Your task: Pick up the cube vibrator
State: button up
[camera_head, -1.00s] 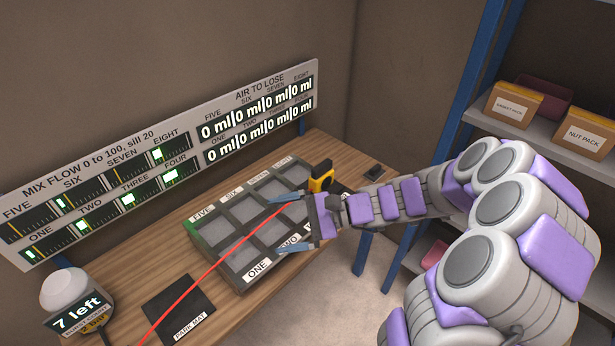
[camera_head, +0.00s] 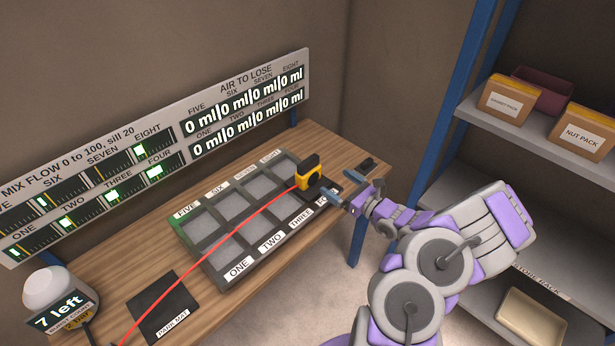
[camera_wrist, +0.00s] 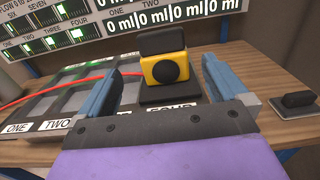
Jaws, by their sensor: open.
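The cube vibrator (camera_head: 308,178) is a yellow block with a black top and a red hose running from it to the lower left. It stands at the right end of the grey mould tray (camera_head: 210,268), by the compartment labelled FOUR. In the wrist view the cube vibrator (camera_wrist: 165,69) shows a round black face and sits upright on a dark base, ahead of and between my fingers. My gripper (camera_head: 345,188) is open and empty, close to it on the right. In the wrist view my gripper (camera_wrist: 160,85) has one blue finger on each side, apart from the block.
A black park mat (camera_head: 165,305) and a white-domed counter reading "7 left" (camera_head: 58,300) are at the table's left. A small black item (camera_head: 367,164) lies at the right end. The display panel (camera_head: 150,150) stands behind. Shelves with boxes (camera_head: 583,132) are at right.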

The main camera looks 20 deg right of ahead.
aim_at(305, 161)
jog(key=b+x, duration=0.1)
jog(key=x, duration=0.9)
jog(key=shift+w+f, duration=0.1)
jog(key=b+x, duration=0.1)
jog(key=x, duration=0.3)
jog(key=shift+d+f, duration=0.1)
jog(key=shift+f, duration=0.05)
jog(key=shift+w+a, duration=0.2)
jog(key=shift+w, duration=0.4)
jog(key=shift+c, duration=0.2)
jog(key=c, duration=1.6)
